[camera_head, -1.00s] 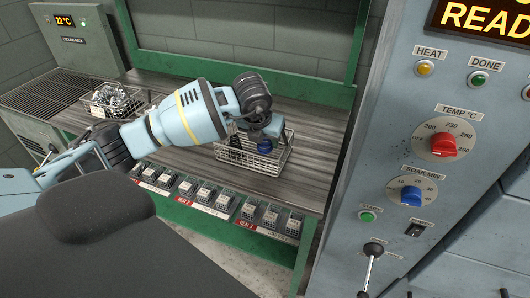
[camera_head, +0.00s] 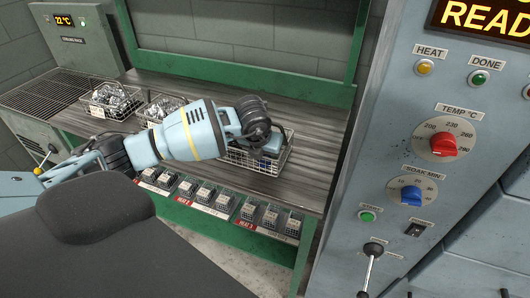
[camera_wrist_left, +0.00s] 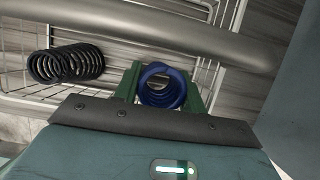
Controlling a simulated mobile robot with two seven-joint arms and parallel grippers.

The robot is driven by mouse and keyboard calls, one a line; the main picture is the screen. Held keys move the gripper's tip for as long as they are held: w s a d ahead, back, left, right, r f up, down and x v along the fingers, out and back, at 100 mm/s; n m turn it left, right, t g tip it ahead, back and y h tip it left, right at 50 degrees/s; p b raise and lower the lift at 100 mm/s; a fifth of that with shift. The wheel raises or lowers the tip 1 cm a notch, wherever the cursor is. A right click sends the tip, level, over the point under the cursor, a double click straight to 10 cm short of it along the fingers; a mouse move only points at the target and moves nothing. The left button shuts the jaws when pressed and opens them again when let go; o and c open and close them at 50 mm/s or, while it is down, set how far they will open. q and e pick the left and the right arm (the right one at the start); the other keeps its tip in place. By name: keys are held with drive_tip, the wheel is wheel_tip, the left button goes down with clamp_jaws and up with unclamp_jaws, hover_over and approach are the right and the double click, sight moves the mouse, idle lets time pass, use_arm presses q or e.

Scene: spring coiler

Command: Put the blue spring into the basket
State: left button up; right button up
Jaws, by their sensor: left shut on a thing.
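The blue spring (camera_wrist_left: 163,88) is held between the green fingers of my left gripper (camera_wrist_left: 160,98), seen end-on in the left wrist view. A black spring (camera_wrist_left: 66,63) lies in the wire basket, to the left of the blue spring in the wrist view. I cannot tell whether the blue spring touches the basket floor. My right gripper is not in view.
Two wire baskets of metal parts (camera_head: 112,100) (camera_head: 162,107) stand on the bench to the left. Small labelled bins (camera_head: 205,194) line the bench's front. A control cabinet (camera_head: 400,130) stands close on the right. The bench right of the basket is bare.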

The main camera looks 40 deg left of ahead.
use_arm(q)
drive_tip(key=shift+f, duration=0.15)
drive_tip(key=o, duration=1.1)
drive_tip(key=shift+r, duration=0.5)
drive_tip(key=p+v, duration=0.1)
drive_tip(key=v, duration=1)
drive_tip(key=shift+s+r, duration=0.3)
drive_tip(key=shift+d, duration=0.1)
